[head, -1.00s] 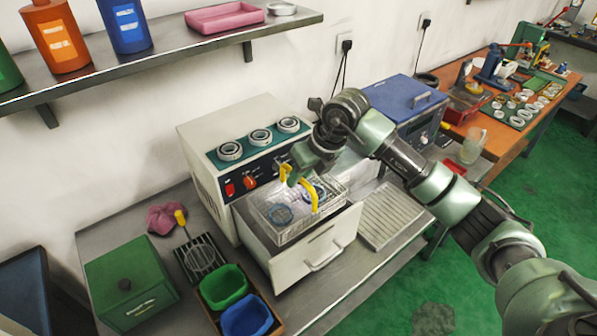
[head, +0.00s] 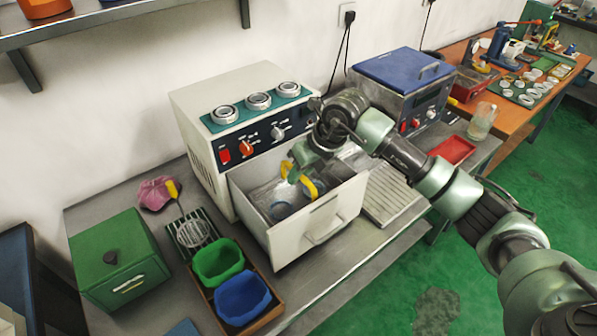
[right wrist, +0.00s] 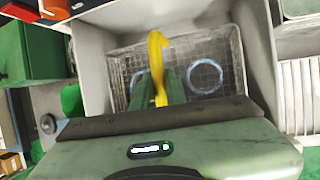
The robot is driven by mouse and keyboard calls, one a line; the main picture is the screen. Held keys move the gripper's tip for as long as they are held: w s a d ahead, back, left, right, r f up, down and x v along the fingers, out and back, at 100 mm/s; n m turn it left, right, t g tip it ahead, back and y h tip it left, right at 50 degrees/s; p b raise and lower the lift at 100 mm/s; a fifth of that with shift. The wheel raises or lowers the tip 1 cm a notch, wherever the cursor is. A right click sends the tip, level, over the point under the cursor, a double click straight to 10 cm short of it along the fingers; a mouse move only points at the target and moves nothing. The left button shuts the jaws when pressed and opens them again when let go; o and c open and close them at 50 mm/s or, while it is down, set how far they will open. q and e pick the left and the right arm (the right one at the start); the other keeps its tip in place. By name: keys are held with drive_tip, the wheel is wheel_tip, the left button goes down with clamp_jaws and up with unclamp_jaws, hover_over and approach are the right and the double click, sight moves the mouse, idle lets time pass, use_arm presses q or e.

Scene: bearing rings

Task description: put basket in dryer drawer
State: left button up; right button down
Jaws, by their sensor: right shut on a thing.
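The wire basket (right wrist: 215,52) is down inside the open dryer drawer (head: 330,222), with blue rings (head: 281,210) lying in it. A ring also shows through the mesh in the right wrist view (right wrist: 205,77). My right gripper (head: 304,180) is shut on the basket's yellow handle (head: 309,189), which also shows in the right wrist view (right wrist: 158,62). The drawer walls stand around the basket; whether it touches the drawer floor I cannot tell. The white dryer (head: 240,110) stands behind the drawer. My left gripper is not in view.
A blue-lidded machine (head: 400,75) stands right of the dryer, with a ribbed drain board (head: 390,198) before it. Green bin (head: 217,262), blue bin (head: 243,298) and a green box (head: 118,262) stand at left. A red tray (head: 452,150) lies at right.

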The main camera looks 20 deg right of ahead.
drive_tip(key=shift+f+b, duration=1.5)
drive_tip(key=shift+f, duration=0.8)
drive_tip(key=c, duration=1.3)
unclamp_jaws()
drive_tip(key=shift+c, duration=0.2)
drive_tip(key=shift+s+f, duration=0.1)
drive_tip(key=shift+r+p, duration=3.05)
drive_tip(key=shift+r, duration=2.55)
drive_tip(key=shift+f, duration=0.1)
